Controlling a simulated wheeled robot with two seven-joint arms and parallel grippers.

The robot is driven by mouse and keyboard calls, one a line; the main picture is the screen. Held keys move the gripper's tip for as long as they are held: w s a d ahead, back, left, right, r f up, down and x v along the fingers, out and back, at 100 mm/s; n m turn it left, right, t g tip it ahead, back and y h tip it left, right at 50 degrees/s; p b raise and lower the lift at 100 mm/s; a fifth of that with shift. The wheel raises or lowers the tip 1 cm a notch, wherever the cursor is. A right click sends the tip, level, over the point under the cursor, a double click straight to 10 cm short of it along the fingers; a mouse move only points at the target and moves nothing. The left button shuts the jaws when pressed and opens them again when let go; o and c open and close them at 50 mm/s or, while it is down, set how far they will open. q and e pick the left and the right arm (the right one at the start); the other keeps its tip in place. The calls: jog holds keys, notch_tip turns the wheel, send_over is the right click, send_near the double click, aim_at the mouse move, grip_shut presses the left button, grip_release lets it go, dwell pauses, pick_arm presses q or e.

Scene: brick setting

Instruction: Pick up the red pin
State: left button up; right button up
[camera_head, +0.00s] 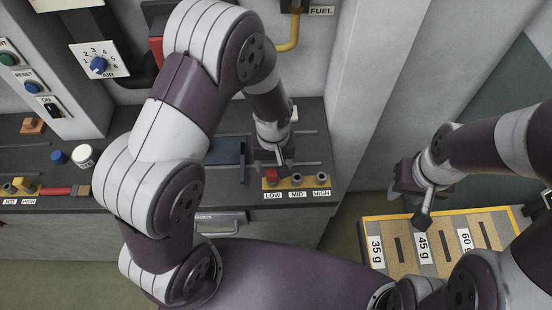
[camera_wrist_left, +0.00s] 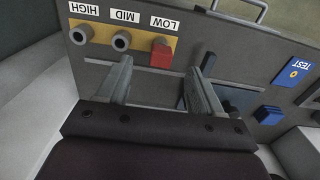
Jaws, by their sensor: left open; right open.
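The red pin (camera_head: 272,175) stands at the LOW place of a small yellow strip (camera_head: 297,184) on the dark bench, left of two grey sockets marked MID and HIGH. In the left wrist view the red pin (camera_wrist_left: 160,55) shows as a red block between the lines of my two fingers, just beyond their tips. My left gripper (camera_head: 281,160) is open and empty, close above the red pin and apart from it as far as I can see. My right gripper (camera_head: 408,203) is open and empty, over the weight tray at the right.
The weight tray (camera_head: 370,217) carries labels 35 g, 45 g and 60 g. A blue pin (camera_head: 58,156), a white cup (camera_head: 84,156) and a red bar (camera_head: 55,190) lie on the bench at left. A blue TEST panel (camera_wrist_left: 293,73) shows in the wrist view.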

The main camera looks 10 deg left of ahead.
aim_at(272, 172)
pick_arm(q)
jog(key=f, duration=0.2)
jog(key=a+f+p, duration=0.1)
jog(key=f, duration=0.2)
jog(key=shift+w+a+f, duration=0.15)
jog(key=shift+w+f, duration=0.15)
jog(key=f, duration=0.1)
jog(key=f+p, duration=0.1)
jog(key=f, duration=0.1)
jog(key=shift+w, duration=0.4)
jog(key=shift+s+d+f, duration=0.15)
jog(key=shift+d+f, duration=0.15)
jog(key=shift+s, duration=0.15)
jog(key=shift+w+a+f, duration=0.1)
jog(key=shift+w, duration=0.1)
jog(key=c, duration=1.2)
jog(key=shift+o, duration=0.2)
pick_arm(e)
jog(key=shift+s+a+r, duration=0.1)
jog(key=shift+r, duration=0.5)
jog(key=shift+s+a+r, duration=0.1)
jog(key=shift+r, duration=0.45)
